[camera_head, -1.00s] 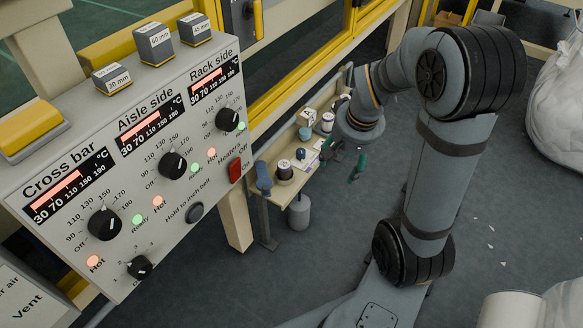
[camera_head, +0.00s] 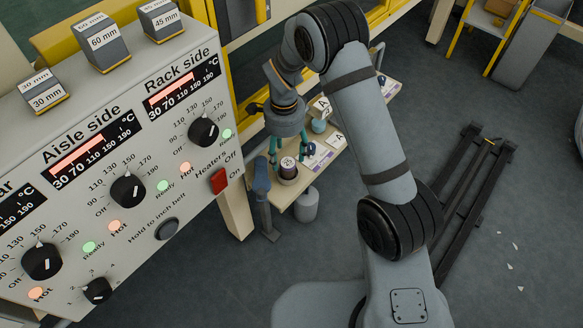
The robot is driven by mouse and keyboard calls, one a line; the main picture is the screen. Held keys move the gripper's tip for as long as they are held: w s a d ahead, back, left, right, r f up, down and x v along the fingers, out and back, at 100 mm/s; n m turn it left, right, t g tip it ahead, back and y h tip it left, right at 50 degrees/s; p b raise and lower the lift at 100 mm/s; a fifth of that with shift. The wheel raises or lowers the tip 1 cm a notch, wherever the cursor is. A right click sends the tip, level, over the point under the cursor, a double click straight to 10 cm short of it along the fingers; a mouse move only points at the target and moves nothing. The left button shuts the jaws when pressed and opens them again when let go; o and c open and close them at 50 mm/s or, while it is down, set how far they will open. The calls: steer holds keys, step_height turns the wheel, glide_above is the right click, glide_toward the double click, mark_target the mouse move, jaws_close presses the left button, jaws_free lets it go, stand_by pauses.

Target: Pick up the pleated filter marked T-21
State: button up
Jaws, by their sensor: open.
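My gripper (camera_head: 289,154) points down over the narrow bench (camera_head: 309,179), its two green fingers spread apart. Below and between the fingers is a small round item (camera_head: 288,171) with a white-marked dark top and a pale lower part. Its mark is too small to read, so I cannot tell whether it is the T-21 filter. I cannot tell whether the fingers touch it. A teal-grey cylinder (camera_head: 319,125) stands further back on the bench, and its marking is unreadable too.
White cards (camera_head: 338,140) lie on the bench. The control panel (camera_head: 120,150) with knobs and lamps fills the left. A grey cylinder (camera_head: 306,205) stands below the bench. A black rail frame (camera_head: 465,200) lies on the floor at right, with open floor around it.

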mark_target(288, 162)
steer(key=f, duration=0.4)
steer(key=f+b, duration=0.1)
steer(key=f, duration=0.1)
steer(key=shift+d, duration=0.35)
steer(key=shift+w, duration=0.1)
steer(key=shift+c, duration=1.2)
steer(key=c, duration=1)
